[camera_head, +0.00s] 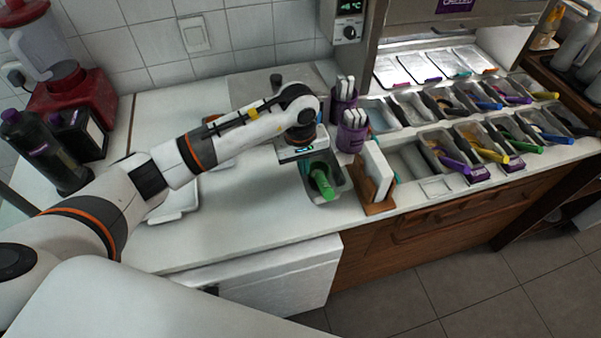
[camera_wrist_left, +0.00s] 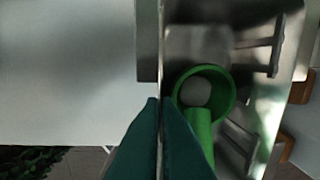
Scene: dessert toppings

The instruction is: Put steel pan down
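The steel pan (camera_head: 334,190) is a grey metal tub near the counter's front edge, with a green scoop (camera_head: 322,180) inside. My left gripper (camera_head: 306,160) is over the pan's left side in the head view, its fingertips partly hidden. In the left wrist view, the teal fingers (camera_wrist_left: 160,120) are close together with the thin rim of the pan (camera_wrist_left: 190,45) between them. The round green scoop (camera_wrist_left: 207,90) lies just right of the fingers. I cannot tell whether the pan's bottom touches the counter. My right gripper is not in view.
A wooden holder with white cards (camera_head: 377,180) stands close to the pan's right. Purple cups (camera_head: 351,135) stand behind it. Topping tubs with coloured scoops (camera_head: 470,150) fill the counter to the right. The white counter (camera_head: 235,215) is clear left of the pan.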

